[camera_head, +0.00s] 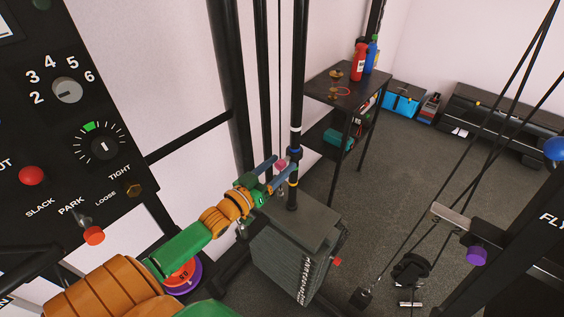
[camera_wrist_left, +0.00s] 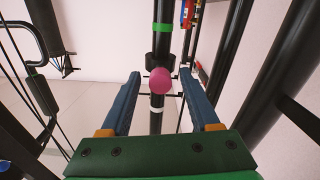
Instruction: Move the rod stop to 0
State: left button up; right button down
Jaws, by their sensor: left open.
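The rod stop is a black collar (camera_wrist_left: 153,62) with a pink ball knob (camera_wrist_left: 161,81) on a dark upright rod (camera_wrist_left: 162,12). In the left wrist view a green band shows on the rod above the collar and a white band below it. In the head view the pink knob (camera_head: 281,164) shows small at the rod (camera_head: 298,70). My left gripper (camera_head: 283,160) is open. Its two blue fingers (camera_wrist_left: 160,74) lie on either side of the knob, with a gap on each side in the wrist view. No numerals are readable on the rod. My right gripper is out of view.
A weight stack (camera_head: 294,224) with a red pin (camera_head: 337,262) stands below the rod. Dark frame posts (camera_head: 227,60) rise beside it. A control panel (camera_head: 115,75) with dials is at left. A black shelf (camera_head: 340,84) with bottles stands behind.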

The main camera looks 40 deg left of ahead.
pick_arm(q)
jog(key=shift+w, duration=0.7)
jog(key=shift+s, duration=0.1)
jog(key=shift+c, duration=0.4)
grip_shut()
dwell(0.4)
